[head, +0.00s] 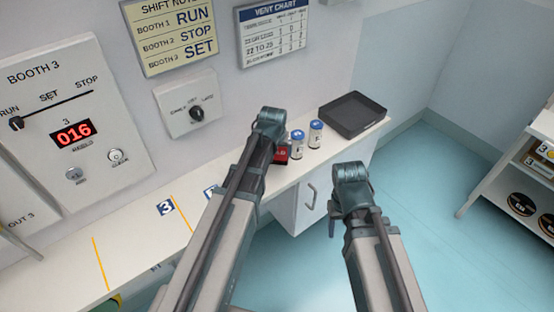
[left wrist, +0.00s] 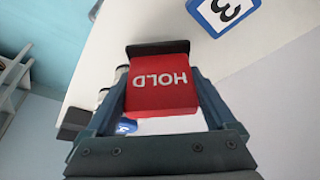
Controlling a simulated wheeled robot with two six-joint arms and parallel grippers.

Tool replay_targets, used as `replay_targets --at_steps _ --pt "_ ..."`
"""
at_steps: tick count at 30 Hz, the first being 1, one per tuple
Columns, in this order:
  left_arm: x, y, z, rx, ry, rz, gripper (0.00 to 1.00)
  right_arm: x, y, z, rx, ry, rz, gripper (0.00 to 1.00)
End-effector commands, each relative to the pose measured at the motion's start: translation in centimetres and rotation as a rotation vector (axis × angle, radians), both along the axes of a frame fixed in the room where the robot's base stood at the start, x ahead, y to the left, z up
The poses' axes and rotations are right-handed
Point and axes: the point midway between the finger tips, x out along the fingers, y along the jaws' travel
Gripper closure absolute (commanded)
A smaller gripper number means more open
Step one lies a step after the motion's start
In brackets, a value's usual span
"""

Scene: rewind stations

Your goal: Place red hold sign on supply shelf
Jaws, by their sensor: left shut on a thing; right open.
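The red hold sign (left wrist: 162,85) is between the fingers of my left gripper (left wrist: 165,100) in the left wrist view. Its white HOLD lettering appears upside down, and it has a dark base strip. In the head view only a red piece of the sign (head: 281,156) shows beside my left gripper (head: 270,140), over the white counter; I cannot tell whether it touches the counter. My right gripper (head: 333,226) is mostly hidden below its wrist, in front of the counter. A white shelf unit (head: 487,190), likely the supply shelf, stands at the right edge, partly cut off.
Two blue-capped bottles (head: 297,142) (head: 315,134) stand close right of the sign. A black tray (head: 352,114) lies at the counter's far end. A blue 3 marker (head: 166,208) is on the counter (head: 130,240). Open floor (head: 430,230) lies between counter and shelf unit.

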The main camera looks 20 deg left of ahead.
Motion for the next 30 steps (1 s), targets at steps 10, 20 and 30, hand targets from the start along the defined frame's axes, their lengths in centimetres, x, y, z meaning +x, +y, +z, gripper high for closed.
replay_targets --at_steps 10,20,30 --pt "0.0 0.0 -3.1 0.000 0.000 0.000 0.71 0.0 0.0 -3.1 0.000 0.000 0.000 0.43" --pt "0.0 0.0 -3.4 0.000 0.000 0.000 0.09 0.0 0.0 -3.4 0.000 0.000 0.000 0.43" --pt "0.0 0.0 -3.2 0.000 0.000 0.000 0.00 0.0 0.0 -3.2 0.000 0.000 0.000 0.43"
